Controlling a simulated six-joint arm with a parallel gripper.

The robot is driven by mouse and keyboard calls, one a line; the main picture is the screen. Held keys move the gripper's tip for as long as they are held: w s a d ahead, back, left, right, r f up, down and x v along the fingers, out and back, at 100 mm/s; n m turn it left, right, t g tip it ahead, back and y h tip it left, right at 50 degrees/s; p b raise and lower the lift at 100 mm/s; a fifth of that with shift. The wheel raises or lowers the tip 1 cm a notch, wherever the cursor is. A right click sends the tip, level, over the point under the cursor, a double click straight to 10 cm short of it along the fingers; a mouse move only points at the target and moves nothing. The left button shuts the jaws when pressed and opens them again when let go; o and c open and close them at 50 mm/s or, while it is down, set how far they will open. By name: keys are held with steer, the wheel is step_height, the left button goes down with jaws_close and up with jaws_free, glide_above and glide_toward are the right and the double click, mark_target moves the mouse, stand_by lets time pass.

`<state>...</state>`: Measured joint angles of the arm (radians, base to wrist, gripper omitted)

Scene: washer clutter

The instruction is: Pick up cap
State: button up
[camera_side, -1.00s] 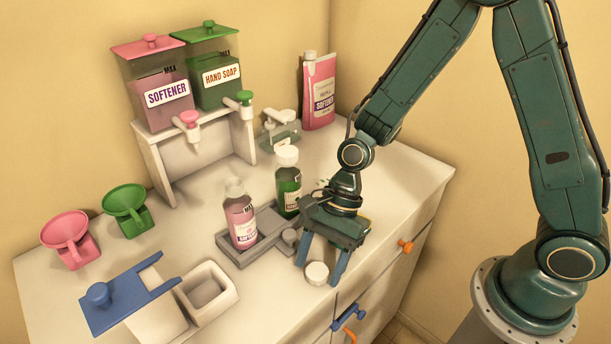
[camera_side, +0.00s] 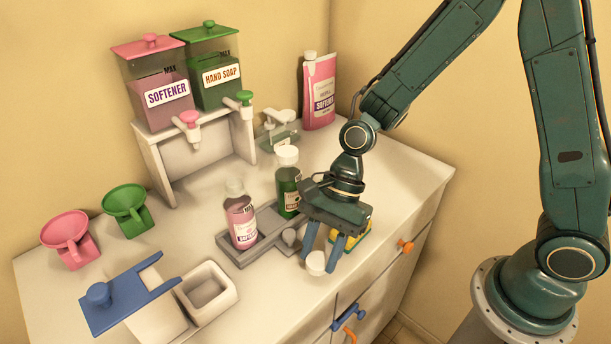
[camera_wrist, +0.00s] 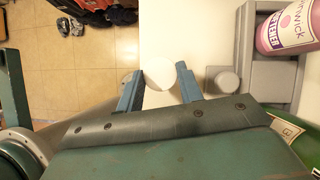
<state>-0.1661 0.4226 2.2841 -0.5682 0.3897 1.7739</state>
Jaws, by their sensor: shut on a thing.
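A small round white cap (camera_side: 315,263) is at the front of the cabinet top, between the fingertips of my gripper (camera_side: 318,258). My gripper is shut on it, with both blue fingers pointing down. The cap also shows in the wrist view (camera_wrist: 159,73), pale against the white top, between the two blue fingers (camera_wrist: 158,82). The side view does not clearly show whether the cap touches the surface.
A grey tray (camera_side: 232,259) left of my gripper holds a pink softener bottle (camera_side: 242,222) and a green soap bottle (camera_side: 288,180). A yellow and green item (camera_side: 352,236) lies close behind my gripper. The cabinet's front edge is near.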

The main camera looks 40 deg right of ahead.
mark_target(320, 255)
step_height(320, 255, up, 17)
stand_by(0.4)
steer(key=shift+w+f, duration=0.1)
stand_by(0.5)
steer(key=w+a+r, duration=0.1)
steer(key=w+a, duration=0.1)
steer(key=w, duration=0.5)
steer(key=w+a+r, duration=0.2)
steer(key=w+a, duration=0.1)
steer(key=w, duration=0.4)
steer(key=shift+w, duration=0.4)
steer(key=shift+r, duration=0.1)
steer(key=shift+f, duration=3)
steer(key=shift+f, duration=0.75)
stand_by(0.6)
